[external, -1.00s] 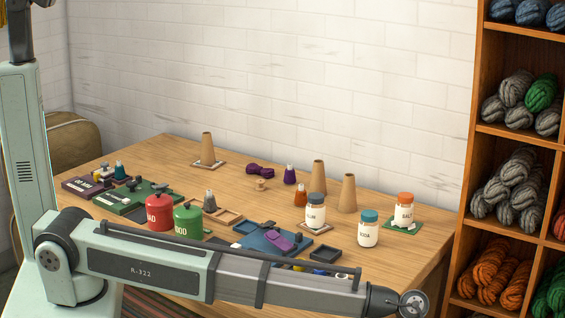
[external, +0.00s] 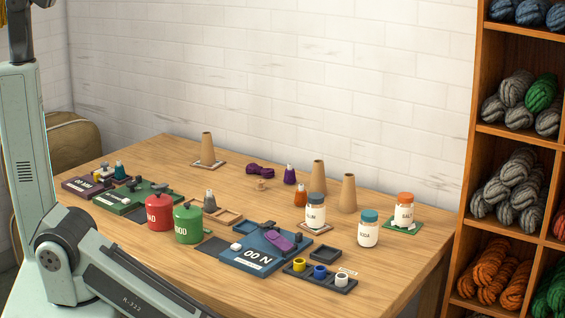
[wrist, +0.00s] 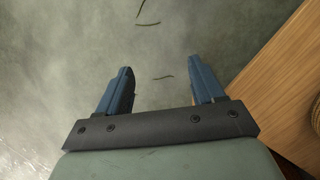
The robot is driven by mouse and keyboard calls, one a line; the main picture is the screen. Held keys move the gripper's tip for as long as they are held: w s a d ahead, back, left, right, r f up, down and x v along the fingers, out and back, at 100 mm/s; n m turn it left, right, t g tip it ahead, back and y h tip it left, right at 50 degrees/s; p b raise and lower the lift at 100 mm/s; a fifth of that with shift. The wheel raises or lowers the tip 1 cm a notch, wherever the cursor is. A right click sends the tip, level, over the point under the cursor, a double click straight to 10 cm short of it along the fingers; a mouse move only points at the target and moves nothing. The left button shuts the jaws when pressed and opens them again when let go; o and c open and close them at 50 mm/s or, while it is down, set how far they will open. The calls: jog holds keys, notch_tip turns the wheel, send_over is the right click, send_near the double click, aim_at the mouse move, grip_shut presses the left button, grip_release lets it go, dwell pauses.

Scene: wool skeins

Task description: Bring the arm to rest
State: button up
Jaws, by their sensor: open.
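In the wrist view my gripper (wrist: 162,90) is open, with its two blue fingers wide apart and nothing between them. It points down over the bare grey floor (wrist: 80,50), beside the wooden table (wrist: 275,75), whose edge shows at the right. In the external view only the lower part of my arm shows, running down out of the bottom of the picture, and my gripper is out of that view.
The table (external: 395,283) holds a red canister (external: 159,212), a green canister (external: 188,223), several labelled jars, cardboard cones, and a blue board (external: 240,262). A dark tray (external: 335,287) with small coloured pots sits near the front edge. A wool shelf (external: 468,190) stands at the right.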

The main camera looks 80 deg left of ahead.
jog(key=s+a+g, duration=0.1)
jog(key=s+a, duration=0.6)
jog(key=s, duration=0.4)
jog(key=s+a+f+n+g+y, duration=0.1)
jog(key=s+a+g, duration=0.1)
jog(key=s+a, duration=0.6)
jog(key=s, duration=0.3)
jog(key=shift+a+f, duration=0.25)
